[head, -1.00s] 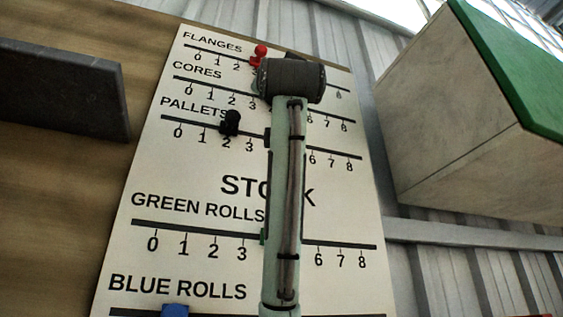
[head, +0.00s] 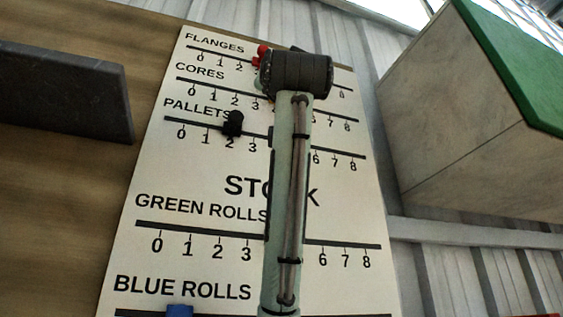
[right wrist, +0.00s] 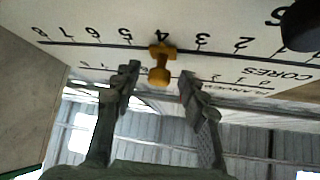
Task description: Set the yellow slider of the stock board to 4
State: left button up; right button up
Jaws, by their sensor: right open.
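The white stock board (head: 205,180) fills the middle of the head view; it appears upside down in the right wrist view. The yellow slider (right wrist: 160,65) sits on the CORES scale, with its base at the 4 mark. In the head view it is hidden behind my right arm. My right gripper (right wrist: 158,84) is open, with one finger on each side of the yellow knob and visible gaps to both. The fingers are not visible in the head view. My left gripper is in neither view.
A red slider (head: 262,50) is on the FLANGES scale, near my right wrist. A black slider (head: 233,123) is at 2 on PALLETS. A blue slider (head: 179,311) is on BLUE ROLLS. A dark panel (head: 65,90) is left; a green-topped box (head: 470,130) is right.

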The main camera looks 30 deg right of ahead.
jog(key=s+a, duration=0.5)
jog(key=s, duration=0.5)
jog(key=shift+a, duration=0.2)
